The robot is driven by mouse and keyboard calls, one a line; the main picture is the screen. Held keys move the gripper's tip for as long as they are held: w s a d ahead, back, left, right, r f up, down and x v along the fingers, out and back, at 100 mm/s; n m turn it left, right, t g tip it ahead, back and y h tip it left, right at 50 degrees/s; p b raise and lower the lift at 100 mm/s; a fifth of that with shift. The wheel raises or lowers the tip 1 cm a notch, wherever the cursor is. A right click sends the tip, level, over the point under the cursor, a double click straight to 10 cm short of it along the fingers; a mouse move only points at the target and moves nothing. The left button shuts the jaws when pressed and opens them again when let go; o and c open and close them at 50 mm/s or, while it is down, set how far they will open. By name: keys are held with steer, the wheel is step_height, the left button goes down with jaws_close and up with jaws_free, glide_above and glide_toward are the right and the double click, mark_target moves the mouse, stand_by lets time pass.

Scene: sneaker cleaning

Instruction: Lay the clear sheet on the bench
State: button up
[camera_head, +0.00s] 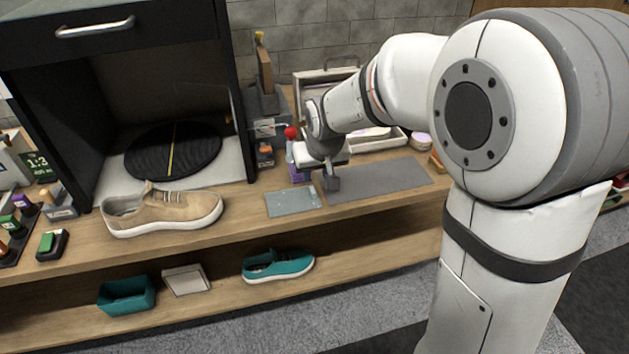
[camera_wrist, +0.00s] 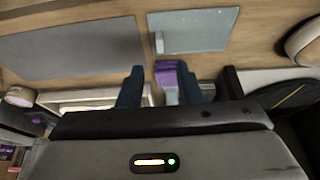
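A pale, see-through rectangular sheet (camera_head: 292,201), which looks like the clear sheet, lies flat on the wooden bench (camera_head: 250,215) near its front edge. It also shows in the wrist view (camera_wrist: 205,30), with a small pale tab at one edge. My gripper (camera_head: 332,183) is above the bench, just right of the sheet and over the edge of a grey mat. In the wrist view my gripper (camera_wrist: 182,78) has its two dark fingers well apart.
The grey mat (camera_head: 385,178) lies right of the sheet. A tan sneaker (camera_head: 165,212) is to the left, before a black booth with a dark turntable (camera_head: 172,150). A teal shoe (camera_head: 278,266) is on the lower shelf.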

steer(key=s+d+r+m+g, duration=0.1)
steer(key=s+d+r, duration=0.1)
steer(key=s+d, duration=0.5)
steer(key=s+d+r+m+h, duration=0.1)
steer(key=s+d+m, duration=0.1)
steer(key=s+d, duration=0.6)
steer(key=s, duration=0.7)
steer(key=shift+s+d+r+g, duration=0.15)
steer(key=shift+s+r+g, duration=0.2)
steer(key=shift+g, duration=0.05)
steer(key=shift+w+p+v, duration=0.25)
steer(key=shift+p+v, duration=0.9)
